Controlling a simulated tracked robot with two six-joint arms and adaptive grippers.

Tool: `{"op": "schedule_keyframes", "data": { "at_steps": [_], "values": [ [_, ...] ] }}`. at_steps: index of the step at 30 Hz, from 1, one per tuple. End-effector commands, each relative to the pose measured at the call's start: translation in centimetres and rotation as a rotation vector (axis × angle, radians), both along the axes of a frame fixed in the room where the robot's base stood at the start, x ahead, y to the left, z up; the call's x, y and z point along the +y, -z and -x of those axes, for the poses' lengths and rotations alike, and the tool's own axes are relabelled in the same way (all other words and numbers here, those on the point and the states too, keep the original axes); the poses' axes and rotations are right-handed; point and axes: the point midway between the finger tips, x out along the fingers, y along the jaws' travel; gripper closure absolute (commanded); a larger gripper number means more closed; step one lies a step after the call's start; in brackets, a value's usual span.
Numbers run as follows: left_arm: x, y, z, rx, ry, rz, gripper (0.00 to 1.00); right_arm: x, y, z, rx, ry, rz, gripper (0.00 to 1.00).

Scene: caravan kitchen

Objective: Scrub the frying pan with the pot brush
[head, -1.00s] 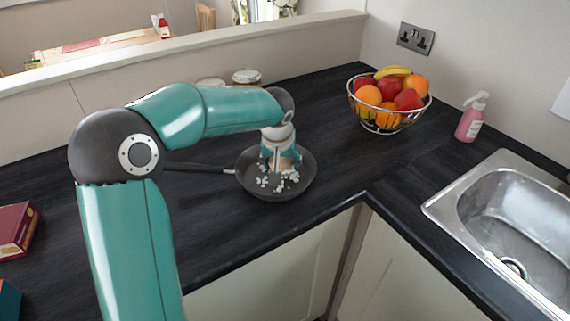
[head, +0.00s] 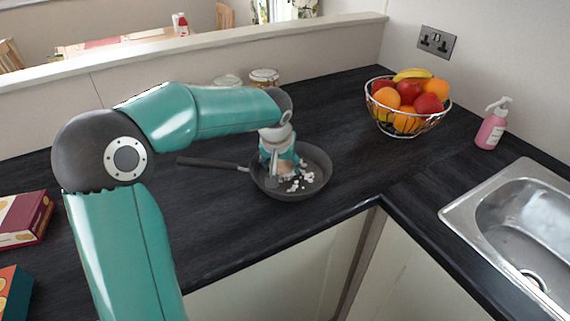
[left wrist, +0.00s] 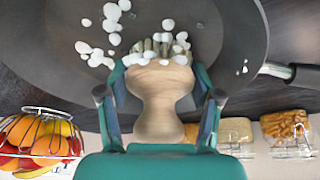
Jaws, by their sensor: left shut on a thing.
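The dark frying pan (head: 318,160) sits on the black worktop with its handle (head: 210,163) pointing left. White bits of foam or residue lie in it. My left gripper (head: 278,158) is over the left part of the pan, pointing down, shut on the pot brush. In the left wrist view, the brush (left wrist: 160,100) shows its pale wooden body between the two fingers (left wrist: 160,112), with bristles at the frying pan's (left wrist: 215,30) inner surface among white bits. Whether the bristles press on the pan is hard to tell. My right gripper is not in view.
A wire fruit bowl (head: 408,128) stands right of the pan. A pink soap bottle (head: 490,130) and the steel sink (head: 455,215) are farther right. Jars (head: 264,76) stand behind the pan, and boxes (head: 22,220) lie at the left. The worktop's front edge is near the pan.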

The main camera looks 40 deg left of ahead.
Motion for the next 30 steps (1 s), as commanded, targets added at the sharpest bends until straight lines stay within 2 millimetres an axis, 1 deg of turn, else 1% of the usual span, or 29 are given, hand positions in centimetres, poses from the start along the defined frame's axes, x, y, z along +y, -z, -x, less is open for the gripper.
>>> {"op": "schedule_keyframes", "data": {
  "at_steps": [1,7,14,21,24,30],
  "values": [
    [-0.1,0.2,0.4,0.001,0.000,0.001,0.77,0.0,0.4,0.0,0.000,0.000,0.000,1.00],
    [-0.4,0.0,1.3,0.000,0.000,0.000,0.77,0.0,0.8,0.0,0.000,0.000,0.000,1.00],
    [-1.0,0.0,1.5,-0.001,0.001,0.000,0.77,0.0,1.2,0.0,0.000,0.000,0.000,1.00],
    [-2.6,0.2,1.8,-0.003,0.003,0.000,0.77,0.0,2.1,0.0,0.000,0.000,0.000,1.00],
    [-3.0,0.1,2.0,-0.001,0.001,0.000,0.77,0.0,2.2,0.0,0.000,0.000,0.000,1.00],
    [-3.1,0.0,1.8,0.000,0.000,0.000,0.77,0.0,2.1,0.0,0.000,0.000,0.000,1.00]
  ]
}}
